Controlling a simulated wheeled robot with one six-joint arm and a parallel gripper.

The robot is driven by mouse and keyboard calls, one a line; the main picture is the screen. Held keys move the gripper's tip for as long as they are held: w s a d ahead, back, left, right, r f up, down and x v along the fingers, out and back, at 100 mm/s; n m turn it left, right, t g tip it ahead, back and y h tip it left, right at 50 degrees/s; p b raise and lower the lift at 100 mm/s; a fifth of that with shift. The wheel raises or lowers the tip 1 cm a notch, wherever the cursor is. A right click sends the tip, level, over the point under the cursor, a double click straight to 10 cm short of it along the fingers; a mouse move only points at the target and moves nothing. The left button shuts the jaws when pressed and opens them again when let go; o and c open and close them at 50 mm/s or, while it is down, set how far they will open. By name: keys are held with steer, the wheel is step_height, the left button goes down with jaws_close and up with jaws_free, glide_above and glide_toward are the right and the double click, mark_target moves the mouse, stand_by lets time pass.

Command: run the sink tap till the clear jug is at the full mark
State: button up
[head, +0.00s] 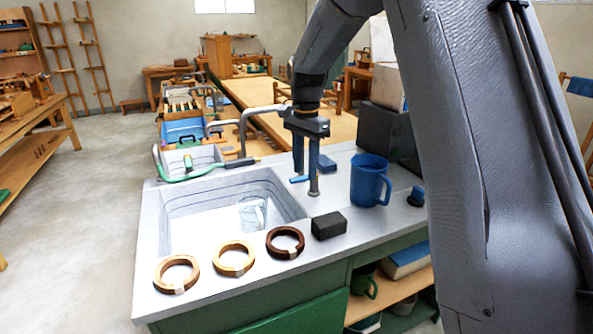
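The clear jug (253,214) stands in the sink basin (180,232), near its right side. Its full mark and any water in it are too faint to make out. A grey tap pipe (245,130) bends down over the back of the sink; no stream shows below it. A small blue lever-like piece (299,180) and a short grey post show at the sink's back right corner. My gripper (306,174) points down there, its two fingers apart with a gap between them. Whether it touches the lever or post cannot be told.
A blue jug (369,181) stands right of my gripper. A green hose (190,177) lies behind the sink. A dark box (388,135) stands behind the blue jug.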

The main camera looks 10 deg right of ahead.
mark_target(297, 178)
steer(key=w+r+m, duration=0.2)
steer(key=w+m, duration=0.2)
steer(key=w, duration=0.3)
steer(key=shift+s+a+f+p, duration=0.15)
steer(key=shift+f+p, duration=0.25)
steer(key=shift+f, duration=0.8)
steer(key=shift+w+a+f+p, duration=0.15)
steer(key=shift+f+p, duration=0.2)
steer(key=shift+f, duration=0.9)
steer(key=shift+s+a+f+p, duration=0.15)
steer(key=shift+f+p, duration=0.25)
steer(key=shift+f, duration=0.8)
steer(key=shift+c, duration=0.4)
jaws_close()
